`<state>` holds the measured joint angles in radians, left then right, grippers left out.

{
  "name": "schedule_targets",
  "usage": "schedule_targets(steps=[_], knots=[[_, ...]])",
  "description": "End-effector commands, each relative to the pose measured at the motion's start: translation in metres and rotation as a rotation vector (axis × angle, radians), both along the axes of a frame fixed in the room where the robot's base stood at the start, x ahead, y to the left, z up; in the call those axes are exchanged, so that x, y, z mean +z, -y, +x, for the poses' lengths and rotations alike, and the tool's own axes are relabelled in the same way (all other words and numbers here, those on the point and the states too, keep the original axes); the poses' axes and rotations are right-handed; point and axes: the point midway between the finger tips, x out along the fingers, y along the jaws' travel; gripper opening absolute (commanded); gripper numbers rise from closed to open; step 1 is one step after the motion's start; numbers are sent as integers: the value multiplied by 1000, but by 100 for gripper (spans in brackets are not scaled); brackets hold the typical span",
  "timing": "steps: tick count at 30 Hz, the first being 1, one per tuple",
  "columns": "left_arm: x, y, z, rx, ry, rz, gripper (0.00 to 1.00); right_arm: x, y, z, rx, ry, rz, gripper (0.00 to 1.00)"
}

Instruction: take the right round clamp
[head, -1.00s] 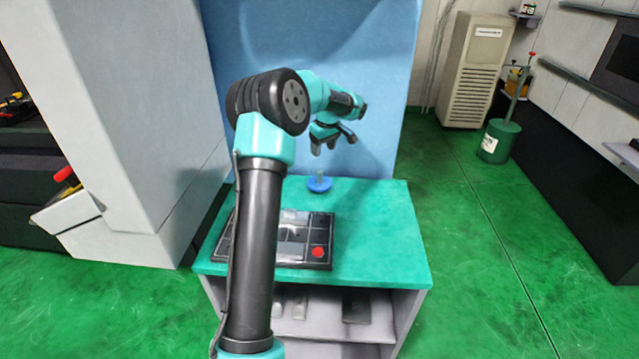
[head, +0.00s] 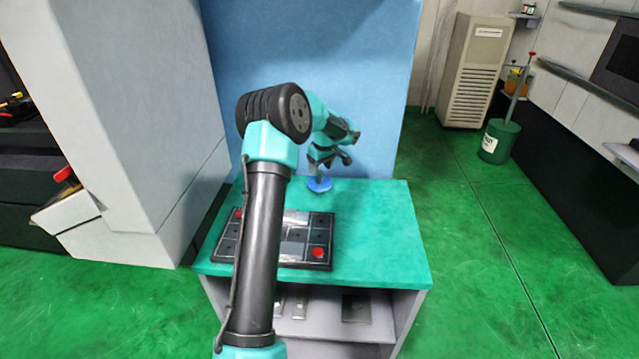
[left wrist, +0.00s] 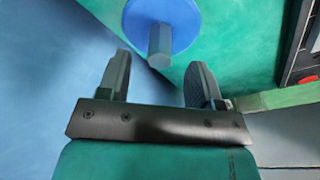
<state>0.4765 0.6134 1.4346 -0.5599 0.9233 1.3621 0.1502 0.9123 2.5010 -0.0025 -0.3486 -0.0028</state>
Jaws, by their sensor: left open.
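A round blue disc with a short grey post, which looks like the round clamp (head: 320,185), stands on the back part of the green table. Only one such piece shows. My left gripper (head: 325,163) is just above it, pointing down at the post. In the left wrist view the open fingers (left wrist: 158,75) are on either side of the line to the post (left wrist: 160,46), with the blue disc (left wrist: 180,14) beyond. The post's end is near the fingertips; I cannot tell if it is between them. The fingers hold nothing. My right gripper is not in view.
A black compartment tray (head: 318,224) with red round parts, one at its front right (head: 317,252), lies on the green table (head: 375,225), partly hidden by my left arm. A blue wall (head: 385,110) stands close behind. The table's right side is clear.

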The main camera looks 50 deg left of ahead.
Motion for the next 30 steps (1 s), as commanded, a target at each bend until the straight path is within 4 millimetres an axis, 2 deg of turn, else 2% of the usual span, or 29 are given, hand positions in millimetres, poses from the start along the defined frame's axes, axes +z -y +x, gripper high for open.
schedule_targets(steps=[6,11,26,30], knots=[[-29,-6,0,0,-2,-2,59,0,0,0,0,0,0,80],[-45,-8,0,0,-2,-1,59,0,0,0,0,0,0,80],[-46,-9,0,0,0,-1,59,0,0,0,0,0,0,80],[-46,-9,0,0,0,-1,47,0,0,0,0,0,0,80]])
